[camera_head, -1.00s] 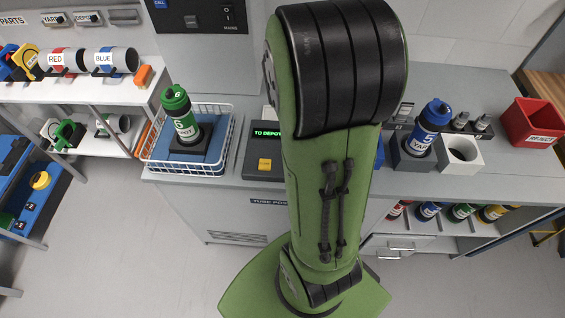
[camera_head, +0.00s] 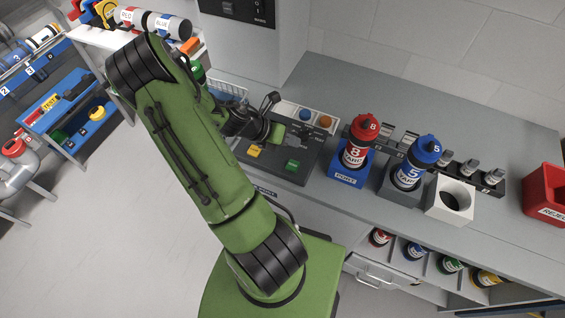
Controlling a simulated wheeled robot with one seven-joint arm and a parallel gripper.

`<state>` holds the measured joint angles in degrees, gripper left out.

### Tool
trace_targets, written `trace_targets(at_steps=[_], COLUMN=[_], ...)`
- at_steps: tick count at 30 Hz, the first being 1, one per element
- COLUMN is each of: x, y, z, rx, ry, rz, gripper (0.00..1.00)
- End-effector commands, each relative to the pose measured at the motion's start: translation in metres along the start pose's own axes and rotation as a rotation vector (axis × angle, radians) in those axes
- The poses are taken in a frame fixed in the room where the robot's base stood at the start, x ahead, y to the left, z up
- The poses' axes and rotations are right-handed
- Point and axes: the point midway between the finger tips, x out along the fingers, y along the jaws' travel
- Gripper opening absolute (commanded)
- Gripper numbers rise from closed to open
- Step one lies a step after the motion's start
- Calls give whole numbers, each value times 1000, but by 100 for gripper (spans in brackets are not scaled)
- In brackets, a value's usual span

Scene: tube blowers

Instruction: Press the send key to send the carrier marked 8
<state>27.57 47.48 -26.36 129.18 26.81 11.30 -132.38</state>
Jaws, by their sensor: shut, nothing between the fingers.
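The red carrier marked 8 (camera_head: 357,143) stands upright, slightly tilted in the picture, in a blue block labelled PORT (camera_head: 348,174). Left of it is a dark control panel (camera_head: 268,167) with a yellow key (camera_head: 254,151) and a green key (camera_head: 292,166); the lettering on the keys is too small to read. My gripper (camera_head: 297,136) is over the back of this panel, shut and empty, apart from the carrier. My arm hides part of the panel's left side and its display.
The blue carrier marked 5 (camera_head: 415,162) stands in a grey block just right, beside an empty white holder (camera_head: 450,200). A red reject bin (camera_head: 546,194) is at the far right. A blue and an orange round part sit on a pale strip (camera_head: 316,119) behind my gripper.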

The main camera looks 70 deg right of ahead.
Motion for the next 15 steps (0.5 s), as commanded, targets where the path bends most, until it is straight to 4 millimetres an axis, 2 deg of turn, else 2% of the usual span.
trace_targets(at_steps=[11, 15], x=[2, 9], y=[1, 6], z=[-1, -6], rx=[-4, -4], ry=[-2, -1], rz=[-2, -1], gripper=[0, 0])
